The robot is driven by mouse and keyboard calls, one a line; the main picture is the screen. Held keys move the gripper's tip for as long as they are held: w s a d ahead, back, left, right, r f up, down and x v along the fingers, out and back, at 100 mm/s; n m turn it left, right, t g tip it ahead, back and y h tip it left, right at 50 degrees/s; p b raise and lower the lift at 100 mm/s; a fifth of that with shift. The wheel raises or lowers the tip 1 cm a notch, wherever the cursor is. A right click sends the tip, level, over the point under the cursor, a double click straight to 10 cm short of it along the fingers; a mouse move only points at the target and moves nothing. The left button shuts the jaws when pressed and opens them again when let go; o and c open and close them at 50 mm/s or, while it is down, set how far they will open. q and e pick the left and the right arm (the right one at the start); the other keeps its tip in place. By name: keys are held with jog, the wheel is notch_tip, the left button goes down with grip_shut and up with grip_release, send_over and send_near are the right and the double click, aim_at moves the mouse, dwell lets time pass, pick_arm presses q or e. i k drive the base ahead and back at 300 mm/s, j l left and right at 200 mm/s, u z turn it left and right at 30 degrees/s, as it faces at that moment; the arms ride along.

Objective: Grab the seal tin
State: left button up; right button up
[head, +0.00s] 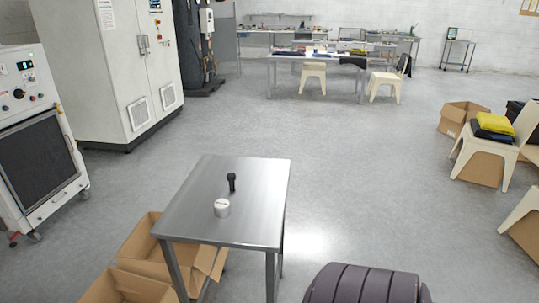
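A small round tin (222,208), pale with a light lid, stands upright on a grey metal table (262,222); it looks like the seal tin. A small black upright object (231,182) with a wider top stands just behind it, a little to the right, apart from it. I cannot read any label on the tin. Neither of my grippers is in view.
Open cardboard boxes (146,248) sit on the floor at the table's left. A washer cabinet (42,160) stands far left. Chairs (484,150) and boxes are at the right. The floor right of the table is clear. A dark ribbed shape is at the bottom edge.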

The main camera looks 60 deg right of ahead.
aim_at(221, 207)
jog(key=z, duration=1.6)
